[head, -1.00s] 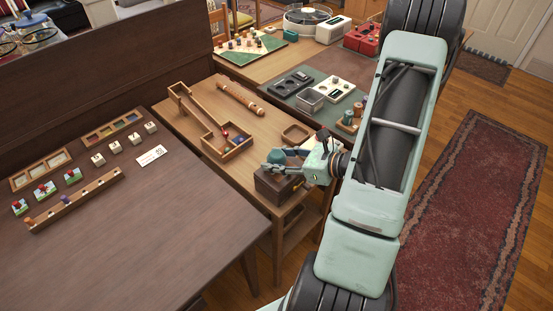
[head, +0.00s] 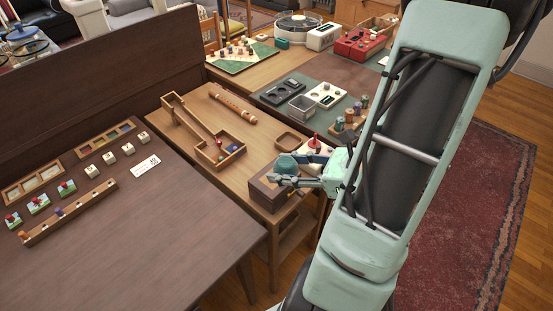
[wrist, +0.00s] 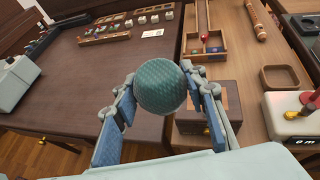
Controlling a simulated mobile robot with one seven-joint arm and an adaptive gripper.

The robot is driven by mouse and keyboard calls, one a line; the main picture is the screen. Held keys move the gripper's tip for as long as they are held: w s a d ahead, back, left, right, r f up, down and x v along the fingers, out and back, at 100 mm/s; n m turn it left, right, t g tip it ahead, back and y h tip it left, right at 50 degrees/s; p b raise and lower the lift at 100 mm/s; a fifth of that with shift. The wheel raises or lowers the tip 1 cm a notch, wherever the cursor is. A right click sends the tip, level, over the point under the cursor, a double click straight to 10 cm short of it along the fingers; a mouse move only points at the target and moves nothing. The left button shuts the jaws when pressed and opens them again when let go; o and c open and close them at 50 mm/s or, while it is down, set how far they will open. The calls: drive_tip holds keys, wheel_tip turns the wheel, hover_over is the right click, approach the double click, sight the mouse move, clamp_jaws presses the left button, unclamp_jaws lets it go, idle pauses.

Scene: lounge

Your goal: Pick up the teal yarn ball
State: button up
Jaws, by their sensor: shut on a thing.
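The teal yarn ball (wrist: 161,87) is held between the two fingers of my gripper (wrist: 163,98) in the wrist view, and the fingers touch it on both sides. In the head view the ball (head: 286,163) shows at the tip of my gripper (head: 292,172), over a dark wooden box (head: 272,193) at the near end of the light wooden table. The box also shows below and to the right of the ball in the wrist view (wrist: 207,121). I cannot tell the exact gap between ball and box.
A wooden ramp with a tray (head: 218,157), a wooden flute (head: 233,108) and a small empty tray (head: 290,140) lie on the light table. A white device with a red knob (head: 315,142) stands behind my gripper. The dark table (head: 150,230) at left has a clear front.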

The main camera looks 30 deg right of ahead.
sight(290, 173)
drive_tip(key=shift+s+a+r+p, duration=0.1)
drive_tip(key=shift+s+r+p, duration=0.4)
drive_tip(key=shift+s+p, duration=0.1)
drive_tip(key=shift+s+r+p, duration=0.1)
drive_tip(key=shift+s+p, duration=0.05)
drive_tip(key=shift+p, duration=0.8)
drive_tip(key=s+p, duration=0.1)
drive_tip(key=p, duration=0.1)
drive_tip(key=shift+s+a+r+p, duration=0.1)
drive_tip(key=shift+p, duration=0.3)
